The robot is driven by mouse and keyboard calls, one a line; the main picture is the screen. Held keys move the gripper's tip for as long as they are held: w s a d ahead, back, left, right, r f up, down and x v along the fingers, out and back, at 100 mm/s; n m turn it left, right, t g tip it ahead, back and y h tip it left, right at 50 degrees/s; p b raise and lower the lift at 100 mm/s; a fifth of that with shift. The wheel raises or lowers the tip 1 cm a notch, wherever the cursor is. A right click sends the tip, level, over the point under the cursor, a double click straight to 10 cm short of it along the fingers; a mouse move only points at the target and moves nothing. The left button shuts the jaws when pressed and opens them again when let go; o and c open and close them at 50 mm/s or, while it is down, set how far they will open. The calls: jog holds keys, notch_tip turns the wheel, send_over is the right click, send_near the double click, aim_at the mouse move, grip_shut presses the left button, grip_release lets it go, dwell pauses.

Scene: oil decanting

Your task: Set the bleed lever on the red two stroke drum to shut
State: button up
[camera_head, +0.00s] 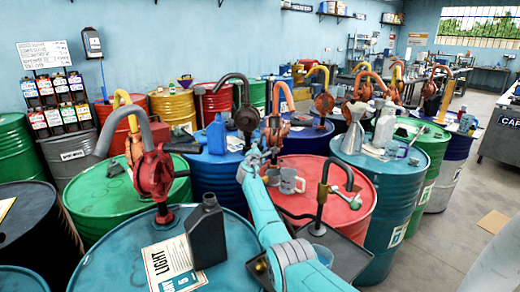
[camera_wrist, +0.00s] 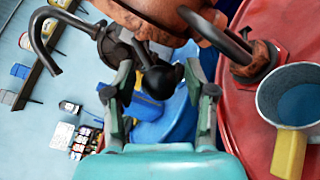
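The red drum (camera_head: 352,218) stands right of the middle in the head view, and its red top also shows in the wrist view (camera_wrist: 240,125). I cannot read a two stroke label on it. An orange-red pump (camera_head: 273,128) rises near its back left edge; in the wrist view its body (camera_wrist: 150,18) is at the top. A black lever or handle with a rounded end (camera_wrist: 158,80) shows between the spread fingers of my gripper (camera_wrist: 160,92). I cannot tell whether the fingers touch it, or whether it is the bleed lever. My gripper (camera_head: 254,160) partly hides this area.
A grey mug (camera_head: 291,182) stands on the red drum; a cup with a yellow handle (camera_wrist: 289,98) is close right of my gripper. A black pump (camera_head: 247,117) stands behind. A dark bottle (camera_head: 206,235) stands on the front teal drum. Drums crowd both sides.

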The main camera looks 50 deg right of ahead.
grip_shut()
